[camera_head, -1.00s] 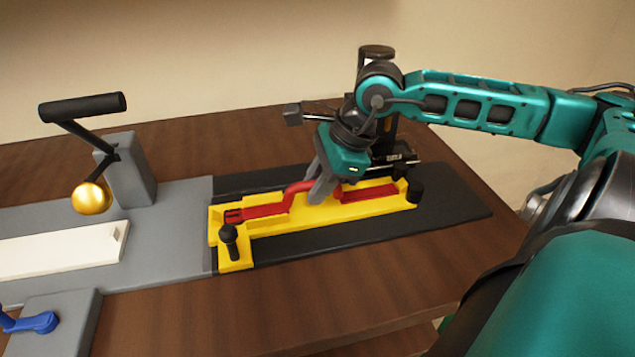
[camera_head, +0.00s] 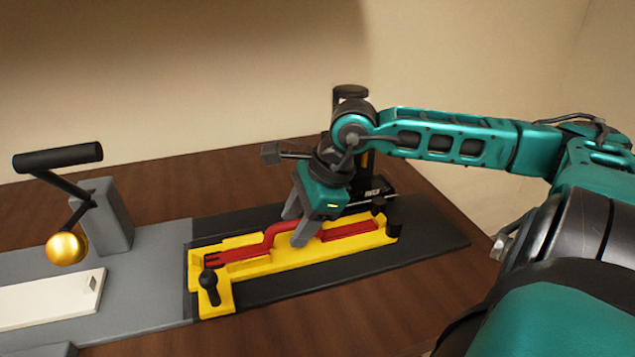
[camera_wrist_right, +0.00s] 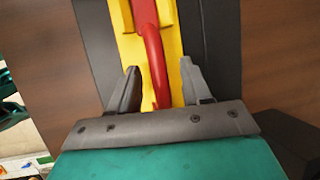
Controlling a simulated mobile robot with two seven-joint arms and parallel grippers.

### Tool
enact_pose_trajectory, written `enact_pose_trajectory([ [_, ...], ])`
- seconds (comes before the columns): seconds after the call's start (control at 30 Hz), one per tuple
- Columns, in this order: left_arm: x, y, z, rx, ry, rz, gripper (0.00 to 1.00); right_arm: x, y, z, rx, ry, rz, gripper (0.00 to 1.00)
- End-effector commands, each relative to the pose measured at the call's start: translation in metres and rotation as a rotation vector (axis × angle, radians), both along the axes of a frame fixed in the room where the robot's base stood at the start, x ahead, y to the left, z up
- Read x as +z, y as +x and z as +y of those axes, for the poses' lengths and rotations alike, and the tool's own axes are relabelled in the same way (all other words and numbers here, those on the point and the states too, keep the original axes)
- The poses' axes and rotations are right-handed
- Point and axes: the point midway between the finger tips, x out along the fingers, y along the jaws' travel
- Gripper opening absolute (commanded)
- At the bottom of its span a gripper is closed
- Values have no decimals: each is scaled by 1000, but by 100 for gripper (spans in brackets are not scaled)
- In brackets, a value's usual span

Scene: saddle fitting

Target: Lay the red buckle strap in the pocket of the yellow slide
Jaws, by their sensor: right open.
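The red buckle strap (camera_head: 262,246) lies along the pocket of the yellow slide (camera_head: 270,263), with its forked end at the left and its raised bend near the middle. My right gripper (camera_head: 296,236) is open just above the bend. In the right wrist view, its two fingers (camera_wrist_right: 160,88) stand apart on either side of the strap (camera_wrist_right: 152,50), with the yellow slide (camera_wrist_right: 131,48) beneath. The fingers hide part of the strap in the head view. My left gripper is not in view.
The slide sits on a black mat (camera_head: 432,243) with a black knob (camera_head: 209,281) at its front left. At left, a grey base carries a pale bar (camera_head: 45,300) and a lever with a black handle (camera_head: 58,157) and gold ball (camera_head: 66,248). Bare wood lies in front.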

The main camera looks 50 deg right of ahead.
Motion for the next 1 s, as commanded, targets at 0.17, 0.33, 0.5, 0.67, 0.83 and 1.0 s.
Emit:
enact_pose_trajectory([
  [0.17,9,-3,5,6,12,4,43,15,-6,-3,0,1,4,48],
  [0.33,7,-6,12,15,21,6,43,27,-11,-7,0,1,2,48],
  [0.5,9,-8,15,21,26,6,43,44,-17,-12,-3,2,0,48],
  [0.67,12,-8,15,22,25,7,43,68,-25,-18,-2,2,-2,48],
  [0.83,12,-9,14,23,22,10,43,90,-34,-25,-3,1,-3,48],
  [1.0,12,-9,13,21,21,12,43,102,-39,-28,-1,-1,0,48],
])
